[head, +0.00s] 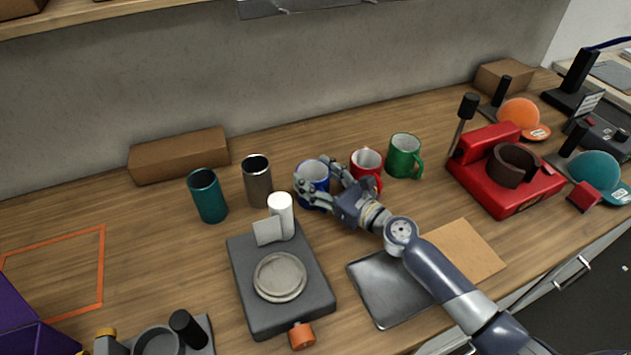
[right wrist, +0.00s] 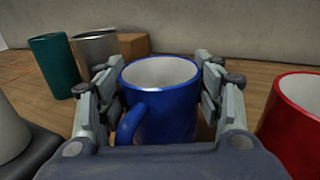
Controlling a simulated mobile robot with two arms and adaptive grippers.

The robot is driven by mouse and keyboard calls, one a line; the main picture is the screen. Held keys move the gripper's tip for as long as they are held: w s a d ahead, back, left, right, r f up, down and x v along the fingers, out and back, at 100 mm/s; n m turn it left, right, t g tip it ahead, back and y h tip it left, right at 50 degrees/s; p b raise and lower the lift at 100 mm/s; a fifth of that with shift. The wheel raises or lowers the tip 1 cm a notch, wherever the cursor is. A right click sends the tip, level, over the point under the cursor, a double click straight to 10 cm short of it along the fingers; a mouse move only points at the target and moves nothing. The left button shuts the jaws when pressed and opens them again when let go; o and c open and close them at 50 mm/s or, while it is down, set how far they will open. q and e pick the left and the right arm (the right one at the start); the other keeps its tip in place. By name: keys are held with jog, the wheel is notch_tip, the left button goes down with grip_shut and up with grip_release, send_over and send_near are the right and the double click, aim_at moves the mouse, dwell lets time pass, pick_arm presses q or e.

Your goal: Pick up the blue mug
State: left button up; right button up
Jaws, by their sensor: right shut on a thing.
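The blue mug (head: 313,174) stands upright on the wooden counter, with a white inside. My right gripper (head: 322,180) reaches in from the right and is shut on it, a finger on either side. In the right wrist view the blue mug (right wrist: 160,108) sits between the two fingers of my right gripper (right wrist: 163,95). Its handle points toward the camera, to the lower left. The mug's base is hidden behind the gripper body there. My left gripper is not in view.
A red mug (head: 366,162) stands close right of the gripper, with a green mug (head: 404,157) beyond. A steel tumbler (head: 257,182) and a teal tumbler (head: 208,197) stand left. A dark press (head: 255,262) with a white cylinder (head: 281,213) is in front.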

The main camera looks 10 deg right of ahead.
notch_tip(320, 180, up, 10)
jog(key=p, duration=0.8)
